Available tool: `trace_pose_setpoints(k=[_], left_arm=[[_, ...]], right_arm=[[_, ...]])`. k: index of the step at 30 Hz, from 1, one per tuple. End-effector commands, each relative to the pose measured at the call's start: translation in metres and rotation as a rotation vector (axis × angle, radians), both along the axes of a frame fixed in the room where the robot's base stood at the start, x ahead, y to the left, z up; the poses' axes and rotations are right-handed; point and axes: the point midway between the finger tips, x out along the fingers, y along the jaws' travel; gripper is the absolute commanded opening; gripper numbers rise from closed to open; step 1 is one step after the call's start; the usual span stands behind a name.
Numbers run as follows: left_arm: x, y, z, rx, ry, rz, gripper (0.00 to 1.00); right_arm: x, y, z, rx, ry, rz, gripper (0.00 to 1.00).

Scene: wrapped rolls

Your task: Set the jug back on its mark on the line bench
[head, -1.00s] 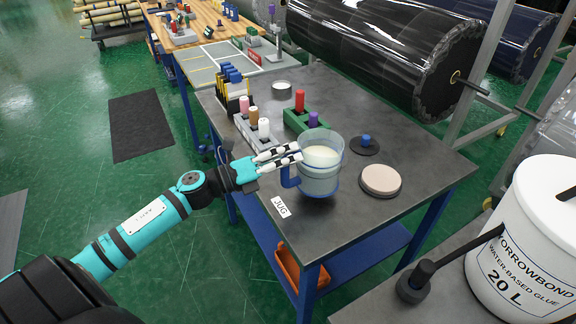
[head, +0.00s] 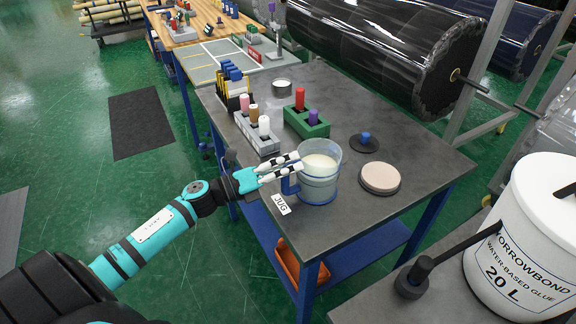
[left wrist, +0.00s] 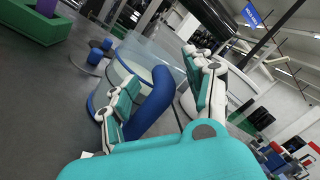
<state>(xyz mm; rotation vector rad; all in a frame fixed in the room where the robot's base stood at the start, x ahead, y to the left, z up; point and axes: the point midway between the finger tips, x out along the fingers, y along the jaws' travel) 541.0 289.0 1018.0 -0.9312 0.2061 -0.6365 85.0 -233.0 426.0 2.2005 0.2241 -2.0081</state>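The clear jug (head: 318,182), with a blue handle and base and pale liquid inside, stands upright on the dark line bench (head: 352,217). It is right beside the white JUG label (head: 281,204). Any mark under its base is hidden. My left gripper (head: 300,162) is at the handle side of the jug. In the left wrist view, the blue handle (left wrist: 154,102) is between its fingers (left wrist: 165,95). One finger is close against the handle, and a gap shows to the other, so the gripper looks open. My right gripper is not in view.
A round pinkish disc (head: 380,178) and a dark disc with a blue knob (head: 365,141) lie right of the jug. A green block (head: 306,125) and a grey rack (head: 257,137) stand behind it. A white glue bucket (head: 525,240) stands front right.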

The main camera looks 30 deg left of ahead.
Motion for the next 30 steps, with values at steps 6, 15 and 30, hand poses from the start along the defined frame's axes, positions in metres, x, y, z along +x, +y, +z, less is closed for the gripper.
trace_pose_setpoints(k=[6, 15, 30], left_arm=[[0.000, 0.000, 0.001, 0.000, 0.000, 0.000, 0.54], [-0.030, 0.022, -0.008, 0.001, 0.005, 0.001, 0.54], [-0.094, 0.069, -0.011, 0.000, 0.001, 0.000, 0.54]], right_arm=[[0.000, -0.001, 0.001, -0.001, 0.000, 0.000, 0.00], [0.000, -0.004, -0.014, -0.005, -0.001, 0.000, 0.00], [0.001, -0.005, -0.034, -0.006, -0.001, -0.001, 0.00]])
